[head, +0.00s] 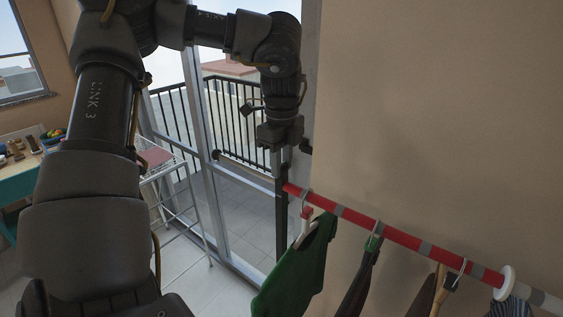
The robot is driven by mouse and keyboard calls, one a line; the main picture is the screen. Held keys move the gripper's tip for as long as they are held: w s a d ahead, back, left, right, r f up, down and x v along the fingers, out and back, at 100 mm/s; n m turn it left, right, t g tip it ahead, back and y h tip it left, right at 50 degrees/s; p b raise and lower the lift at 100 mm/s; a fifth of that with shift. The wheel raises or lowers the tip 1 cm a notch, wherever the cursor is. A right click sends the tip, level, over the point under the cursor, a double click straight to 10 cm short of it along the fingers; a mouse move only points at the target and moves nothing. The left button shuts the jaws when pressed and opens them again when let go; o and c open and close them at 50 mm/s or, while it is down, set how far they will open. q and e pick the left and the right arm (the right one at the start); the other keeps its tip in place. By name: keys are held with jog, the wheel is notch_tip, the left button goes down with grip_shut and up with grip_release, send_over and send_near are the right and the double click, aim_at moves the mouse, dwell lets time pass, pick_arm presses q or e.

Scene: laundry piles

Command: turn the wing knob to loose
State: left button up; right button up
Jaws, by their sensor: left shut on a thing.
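My left gripper (280,155) points down at the upper part of the dark upright post (282,215) at the wall's edge. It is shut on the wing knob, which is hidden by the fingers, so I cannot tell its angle. A red rod (397,236) with grey bands starts at the post, just below the gripper, and runs to the lower right. My right gripper is not in view.
A green garment (296,272) and other clothes hang from the rod on hangers. A white disc (504,283) sits near its right end. A glass door with a balcony railing (235,120) lies behind. A white metal stand (180,190) and a table (22,167) stand left.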

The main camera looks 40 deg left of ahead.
pick_arm(q)
jog(key=shift+m+b, duration=0.3)
jog(key=shift+m, duration=0.1)
jog(key=m+b, duration=0.1)
jog(key=m, duration=0.2)
jog(key=shift+m+b, duration=0.3)
jog(key=shift+m, duration=0.6)
jog(key=m, duration=0.2)
jog(key=shift+m, duration=0.3)
jog(key=m+p, duration=0.1)
jog(key=m, duration=0.3)
jog(key=shift+r+m, duration=0.1)
jog(key=shift+m, duration=0.2)
jog(key=m, duration=0.3)
jog(key=shift+m+p, duration=0.3)
jog(key=shift+p, duration=0.1)
jog(key=m, duration=0.4)
jog(key=shift+p, duration=0.4)
jog(key=shift+m, duration=1.7)
